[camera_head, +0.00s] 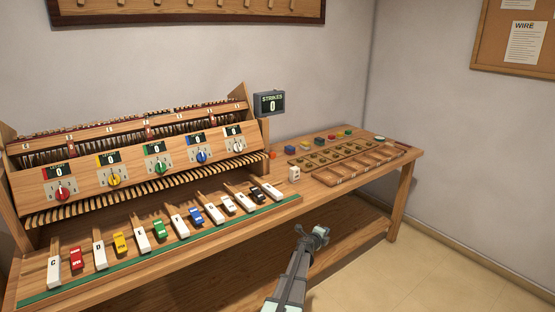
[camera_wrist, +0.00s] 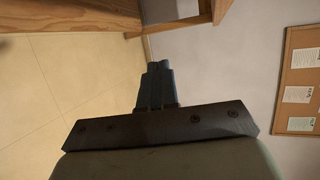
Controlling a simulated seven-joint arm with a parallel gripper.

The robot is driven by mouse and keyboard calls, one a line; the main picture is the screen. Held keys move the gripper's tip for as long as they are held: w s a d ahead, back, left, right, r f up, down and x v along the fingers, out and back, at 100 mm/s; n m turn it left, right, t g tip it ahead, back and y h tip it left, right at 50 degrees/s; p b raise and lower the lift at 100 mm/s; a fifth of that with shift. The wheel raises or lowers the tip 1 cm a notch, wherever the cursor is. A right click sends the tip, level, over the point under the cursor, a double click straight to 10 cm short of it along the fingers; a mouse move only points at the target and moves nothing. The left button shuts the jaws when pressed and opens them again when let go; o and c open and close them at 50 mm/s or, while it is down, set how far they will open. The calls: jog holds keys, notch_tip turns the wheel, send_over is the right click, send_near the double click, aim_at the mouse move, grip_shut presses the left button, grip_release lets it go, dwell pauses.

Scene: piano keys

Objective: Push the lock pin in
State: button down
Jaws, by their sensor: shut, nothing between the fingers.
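A small orange-red knob (camera_head: 272,155) sticks out at the right end of the wooden piano frame (camera_head: 262,128), low beside the cheek. It may be the lock pin, but it is too small to tell how far in it sits. My gripper (camera_head: 321,231) is in front of the bench's front edge, lower and to the right of the knob, well apart from it. In the wrist view the dark fingers (camera_wrist: 158,66) are together with nothing between them. The wrist view shows no pin.
White and coloured keys (camera_head: 160,230) line the bench front. Dials with zero displays (camera_head: 160,156) stand behind them. A white block (camera_head: 294,173), a compartment tray (camera_head: 360,172) and several small coloured blocks lie on the right of the bench (camera_head: 402,165). The floor (camera_head: 450,270) is clear at right.

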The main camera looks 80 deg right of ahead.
aim_at(274, 156)
jog(key=s+d+r+m, duration=0.1)
jog(key=s+d+r, duration=0.25)
jog(key=s, duration=0.45)
jog(key=w+d+r+n+t+h, duration=0.1)
jog(key=d+r+t+h, duration=0.15)
jog(key=r, duration=0.45)
jog(key=w+d+r+n+t, duration=0.1)
jog(key=w+r+n+t, duration=0.1)
jog(key=w+r, duration=0.1)
jog(key=w+d+r+n+t, duration=0.2)
jog(key=w+r+n+t, duration=0.1)
jog(key=w, duration=0.1)
jog(key=w+d+r+n+t, duration=0.2)
jog(key=w+r+t, duration=0.1)
jog(key=w, duration=0.1)
jog(key=shift+w+n+h, duration=0.2)
jog(key=shift+n+h, duration=0.05)
jog(key=shift+n, duration=0.05)
jog(key=w+a+r+n+t+y, duration=0.2)
jog(key=w+r+n+t+y, duration=0.2)
jog(key=w+r+n+t, duration=0.3)
jog(key=w+t, duration=0.1)
jog(key=w, duration=0.2)
jog(key=shift+w+r+n, duration=0.15)
jog(key=shift+r+n, duration=0.15)
jog(key=x, duration=1.3)
jog(key=shift+w+d+f, duration=0.15)
jog(key=shift+w+d, duration=0.1)
jog(key=shift+w, duration=0.05)
